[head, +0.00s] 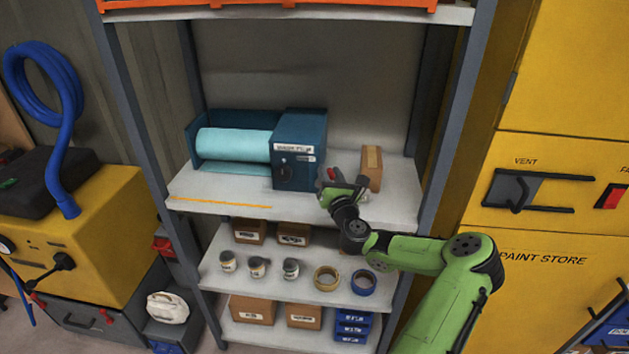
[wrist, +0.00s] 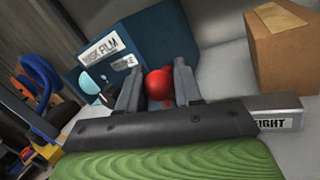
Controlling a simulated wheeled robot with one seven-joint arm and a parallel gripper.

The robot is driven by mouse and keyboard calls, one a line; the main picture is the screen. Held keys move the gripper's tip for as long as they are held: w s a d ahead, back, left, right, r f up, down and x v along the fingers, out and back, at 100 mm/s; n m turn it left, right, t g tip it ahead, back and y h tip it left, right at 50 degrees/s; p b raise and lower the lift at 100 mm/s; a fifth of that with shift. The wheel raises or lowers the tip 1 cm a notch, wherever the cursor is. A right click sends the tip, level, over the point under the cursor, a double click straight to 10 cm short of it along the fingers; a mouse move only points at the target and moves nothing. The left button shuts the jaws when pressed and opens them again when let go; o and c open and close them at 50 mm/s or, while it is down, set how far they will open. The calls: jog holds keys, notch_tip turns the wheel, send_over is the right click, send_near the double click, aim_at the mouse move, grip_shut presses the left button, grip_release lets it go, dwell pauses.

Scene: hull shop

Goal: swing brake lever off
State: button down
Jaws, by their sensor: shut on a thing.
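A blue masking-film dispenser (head: 316,135) with a pale teal roll (head: 233,145) sits on the upper grey shelf. Its blue housing (wrist: 143,30) fills the middle of the wrist view, with a "MASK FILM" label and a smaller, partly hidden label that seems to read "BRAKE". A red knob (wrist: 158,84), seemingly the brake lever's end, is between the fingers of my gripper (wrist: 157,92). My gripper (head: 335,184) is shut on it, just right of the housing. A bit of red (head: 331,174) shows there in the head view. The lever's shaft is hidden.
A cardboard box (head: 371,168) stands close right of my gripper; it also shows in the wrist view (wrist: 285,55). A right shelf post (head: 455,120) rises beside my arm. Tins and tape rolls (head: 327,278) are on the shelf below.

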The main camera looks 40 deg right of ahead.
jog(key=m, duration=0.2)
jog(key=s+f+m+h, duration=0.1)
jog(key=m, duration=0.1)
jog(key=d+f+m+h, duration=0.1)
jog(key=m, duration=0.1)
jog(key=shift+s+d+t, duration=0.1)
jog(key=shift+s+t, duration=0.2)
jog(key=shift+t, duration=0.1)
jog(key=c, duration=0.8)
grip_release()
jog(key=shift+s, duration=0.1)
jog(key=shift+c, duration=0.2)
jog(key=b+v, duration=0.2)
jog(key=v, duration=1.3)
jog(key=shift+s+a+f+h, duration=0.15)
jog(key=shift+a+f+h, duration=0.1)
jog(key=shift+a+h, duration=0.05)
